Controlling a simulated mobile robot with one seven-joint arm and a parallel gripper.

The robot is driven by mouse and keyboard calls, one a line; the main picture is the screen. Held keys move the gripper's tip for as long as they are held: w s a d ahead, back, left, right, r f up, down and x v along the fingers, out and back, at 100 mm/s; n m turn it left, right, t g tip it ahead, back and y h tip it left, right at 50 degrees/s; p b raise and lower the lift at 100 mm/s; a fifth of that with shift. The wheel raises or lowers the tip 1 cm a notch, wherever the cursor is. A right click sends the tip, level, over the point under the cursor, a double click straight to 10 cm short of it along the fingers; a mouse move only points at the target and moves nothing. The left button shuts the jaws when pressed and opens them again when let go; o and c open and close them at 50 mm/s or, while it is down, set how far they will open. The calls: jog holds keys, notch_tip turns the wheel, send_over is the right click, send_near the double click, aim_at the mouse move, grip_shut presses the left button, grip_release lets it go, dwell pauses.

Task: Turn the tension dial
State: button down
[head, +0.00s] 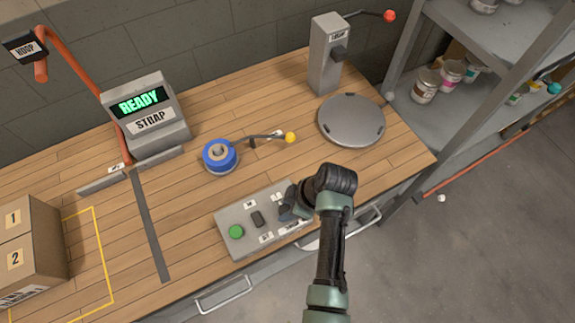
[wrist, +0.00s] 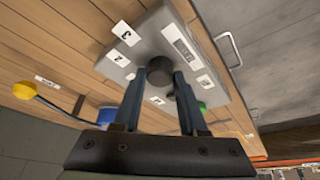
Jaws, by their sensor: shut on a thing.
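The grey control panel (head: 232,218) lies at the front edge of the wooden bench, with a green button (head: 236,232) and a black switch (head: 257,219). The dark round dial (wrist: 159,62) shows in the wrist view, with number labels 2 and 3 beside it and a longer label above right. My gripper (wrist: 163,75) is shut on the dial, one finger on either side. In the head view my gripper (head: 288,212) reaches down onto the panel's right part and hides the dial. The dial's pointer mark cannot be made out.
A strap machine (head: 148,118) reads READY. A blue roll (head: 220,156), a yellow-knobbed lever (head: 290,137), a round metal plate (head: 352,120) and a grey post with a red-knobbed lever (head: 325,60) stand beyond the panel. Boxes (head: 30,240) sit at left, a shelf at right.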

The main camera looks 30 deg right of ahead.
jog(key=shift+c, duration=2.3)
grip_release()
jog(key=b+v, duration=0.1)
jog(key=v, duration=1.2)
jog(key=shift+d+f, duration=0.1)
